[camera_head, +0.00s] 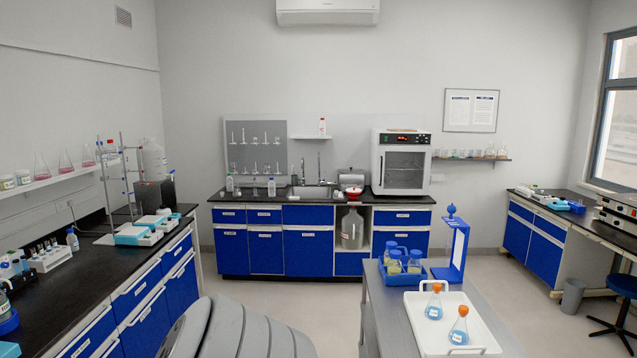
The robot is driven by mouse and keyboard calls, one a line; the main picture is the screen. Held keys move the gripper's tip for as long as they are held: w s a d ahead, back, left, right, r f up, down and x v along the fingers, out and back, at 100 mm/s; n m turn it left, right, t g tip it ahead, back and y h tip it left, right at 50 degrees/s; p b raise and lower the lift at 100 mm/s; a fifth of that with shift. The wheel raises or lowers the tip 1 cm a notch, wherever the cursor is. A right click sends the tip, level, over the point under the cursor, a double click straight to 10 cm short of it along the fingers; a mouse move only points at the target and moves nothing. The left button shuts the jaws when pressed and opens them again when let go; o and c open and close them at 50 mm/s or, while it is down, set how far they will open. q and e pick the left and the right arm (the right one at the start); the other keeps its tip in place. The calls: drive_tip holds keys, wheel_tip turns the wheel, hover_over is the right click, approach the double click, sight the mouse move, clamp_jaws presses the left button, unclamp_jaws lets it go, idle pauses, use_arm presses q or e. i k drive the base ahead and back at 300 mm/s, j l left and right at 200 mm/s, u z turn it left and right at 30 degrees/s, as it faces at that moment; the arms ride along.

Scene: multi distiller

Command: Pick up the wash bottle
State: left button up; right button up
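I cannot tell for sure which bottle is the wash bottle. A small white bottle with a red top (322,127) stands on the small wall shelf above the sink. Two small pale bottles stand on the back counter left of the sink, one at the left end (230,184) and one nearer the sink (271,188). All are too small to make out a spout. Neither of my grippers is in view, and no bottle is seen held.
A grey metal table (384,312) in front holds a white tray (482,304) with two orange-stoppered flasks, a blue rack of bottles and a blue stand (456,245). The left bench (70,285) carries racks and devices. Open floor (300,300) lies before the back counter.

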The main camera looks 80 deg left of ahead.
sight(230, 180)
drive_tip(key=u, duration=3.15)
